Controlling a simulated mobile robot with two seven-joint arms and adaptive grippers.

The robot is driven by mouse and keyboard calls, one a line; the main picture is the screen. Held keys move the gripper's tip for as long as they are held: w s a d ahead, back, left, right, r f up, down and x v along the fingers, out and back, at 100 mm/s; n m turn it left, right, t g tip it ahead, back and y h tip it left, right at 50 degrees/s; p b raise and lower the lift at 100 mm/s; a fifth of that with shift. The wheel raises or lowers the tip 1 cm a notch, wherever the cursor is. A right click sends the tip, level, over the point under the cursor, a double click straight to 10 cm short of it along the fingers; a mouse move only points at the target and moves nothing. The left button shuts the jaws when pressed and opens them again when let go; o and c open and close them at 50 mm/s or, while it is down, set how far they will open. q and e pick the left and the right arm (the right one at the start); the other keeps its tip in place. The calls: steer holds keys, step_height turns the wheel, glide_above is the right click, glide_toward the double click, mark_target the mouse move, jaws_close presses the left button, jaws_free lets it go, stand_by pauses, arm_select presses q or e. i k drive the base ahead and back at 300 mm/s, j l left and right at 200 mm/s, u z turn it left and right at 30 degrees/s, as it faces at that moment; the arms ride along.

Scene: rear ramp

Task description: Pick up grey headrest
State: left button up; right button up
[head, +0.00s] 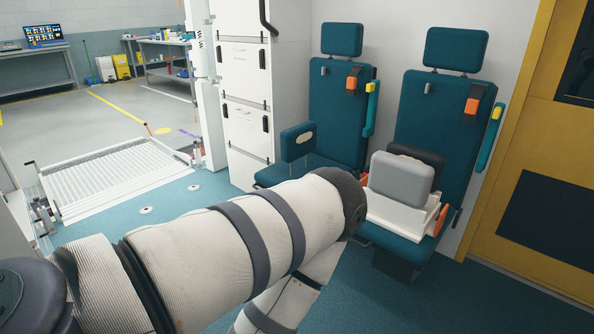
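A light grey headrest (402,180), a padded block with rounded corners, stands in a white tray (388,210) on the right-hand teal seat. A dark, nearly black padded piece (425,160) is just behind it and partly hidden by it. My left arm, in a pale sleeve with dark bands, comes in from the left and bends at a dark joint close to the tray's left side. Its forearm runs back down behind the upper arm and out at the bottom edge. Neither of my grippers shows, so whether they are open or shut is hidden.
Two teal seats with headrests stand against the wall; the left seat (338,105) has an armrest (298,142) raised beside it. White cabinets (246,85) stand left of them. A yellow door (530,150) is at right. A ramp (115,175) leads out at left.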

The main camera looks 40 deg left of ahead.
mark_target(410, 182)
steer(key=u, duration=0.8)
